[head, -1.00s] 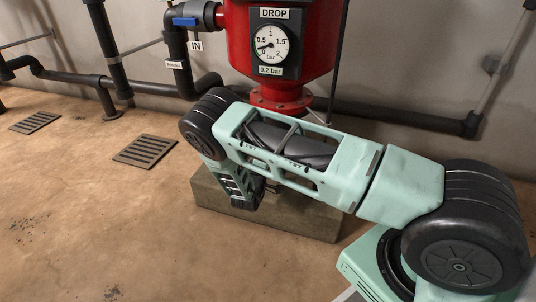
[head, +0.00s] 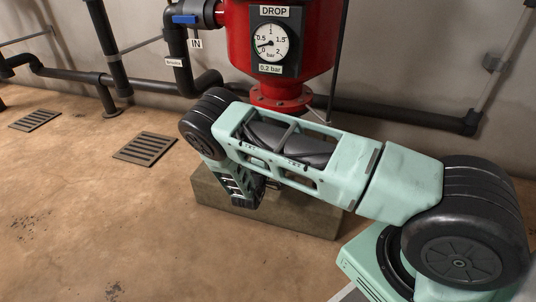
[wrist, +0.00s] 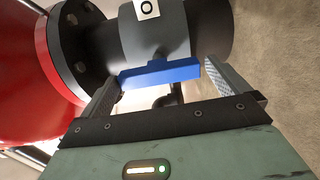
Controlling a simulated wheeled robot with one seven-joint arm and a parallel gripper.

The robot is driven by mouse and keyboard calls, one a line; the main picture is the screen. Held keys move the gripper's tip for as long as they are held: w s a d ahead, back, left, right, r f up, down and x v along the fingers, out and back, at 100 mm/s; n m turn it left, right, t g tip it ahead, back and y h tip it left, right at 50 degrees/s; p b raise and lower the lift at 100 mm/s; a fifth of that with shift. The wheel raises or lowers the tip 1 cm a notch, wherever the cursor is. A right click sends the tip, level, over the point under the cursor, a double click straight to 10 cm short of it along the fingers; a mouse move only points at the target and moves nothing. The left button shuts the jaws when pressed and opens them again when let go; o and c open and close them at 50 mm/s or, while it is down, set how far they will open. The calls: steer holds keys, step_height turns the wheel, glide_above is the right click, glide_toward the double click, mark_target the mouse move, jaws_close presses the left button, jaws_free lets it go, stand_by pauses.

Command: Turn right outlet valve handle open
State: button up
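In the wrist view a blue valve handle (wrist: 160,74) sits on a dark valve body and pipe (wrist: 155,35), next to the flange of a red vessel. The handle lies roughly across the picture, a little tilted. A white tag (wrist: 147,8) above it shows an "O" and is cut off by the frame edge. My gripper (wrist: 164,75) is open, with one finger near each end of the handle. I cannot tell whether either finger touches it. In the head view this valve and my gripper's fingers are not visible.
The red tank (head: 280,70) carries a "DROP" gauge (head: 272,43) reading about 0.2 bar. Another blue handle (head: 185,19) is at the left, by an "IN" tag (head: 195,44). A concrete plinth (head: 290,216) stands below. The floor at left is clear, with flat grates (head: 145,149).

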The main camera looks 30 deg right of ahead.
steer(key=shift+r, duration=0.1)
steer(key=p+v, duration=0.5)
steer(key=v, duration=1.2)
steer(key=shift+a+p, duration=0.2)
steer(key=shift+p, duration=0.2)
steer(key=shift+s, duration=0.1)
